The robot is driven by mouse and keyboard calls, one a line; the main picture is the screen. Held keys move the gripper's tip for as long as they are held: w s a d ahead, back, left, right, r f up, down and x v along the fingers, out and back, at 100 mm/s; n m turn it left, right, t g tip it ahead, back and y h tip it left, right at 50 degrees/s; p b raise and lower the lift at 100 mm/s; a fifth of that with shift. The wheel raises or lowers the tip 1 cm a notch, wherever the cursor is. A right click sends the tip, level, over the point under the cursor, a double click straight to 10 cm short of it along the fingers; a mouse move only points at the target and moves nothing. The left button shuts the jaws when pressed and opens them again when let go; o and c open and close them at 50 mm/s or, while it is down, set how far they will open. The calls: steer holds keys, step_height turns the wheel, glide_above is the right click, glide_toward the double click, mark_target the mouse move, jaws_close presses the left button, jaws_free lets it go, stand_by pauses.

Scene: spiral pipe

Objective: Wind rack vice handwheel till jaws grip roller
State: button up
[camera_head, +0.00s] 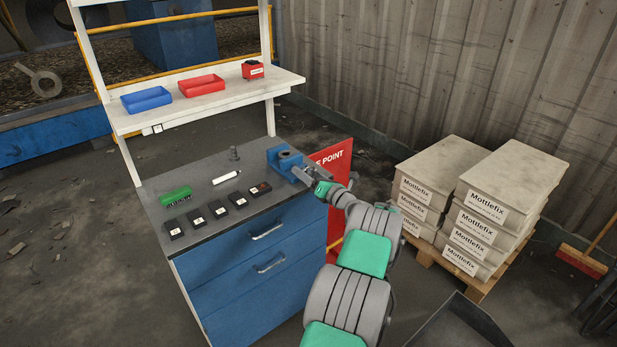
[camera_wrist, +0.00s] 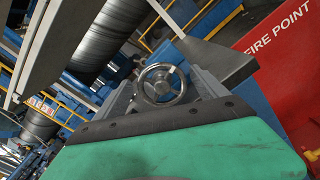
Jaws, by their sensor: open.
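The blue vice (camera_head: 285,158) sits at the far right corner of the grey bench top. Its metal handwheel (camera_wrist: 161,85), a ring with spokes and a hub, shows in the middle of the wrist view. My gripper (camera_head: 300,173) is at the vice's right side, and its open fingers (camera_wrist: 163,74) stand on either side of the wheel in the wrist view. I cannot tell whether they touch it. A dark round shape shows on top of the vice, but the jaws and roller are too small to make out in the head view.
On the bench (camera_head: 205,243) lie a white cylinder (camera_head: 226,177), a green block (camera_head: 175,195), several black boxes (camera_head: 219,209) and a small grey post (camera_head: 234,153). A shelf (camera_head: 215,103) holds trays above. A red fire point panel (camera_head: 337,160) stands close behind my gripper.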

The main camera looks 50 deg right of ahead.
steer(key=s+n+b, duration=0.1)
steer(key=n+b, duration=0.1)
steer(key=n, duration=0.2)
steer(key=s+n+b, duration=0.1)
steer(key=n+b, duration=0.2)
steer(key=s+n+b, duration=0.1)
steer(key=n+b, duration=0.2)
steer(key=n, duration=0.1)
steer(key=shift+a+f+n, duration=0.2)
steer(key=shift+a+n, duration=0.1)
steer(key=shift+b+x, duration=0.35)
steer(key=shift+x, duration=1.35)
steer(key=shift+c, duration=0.6)
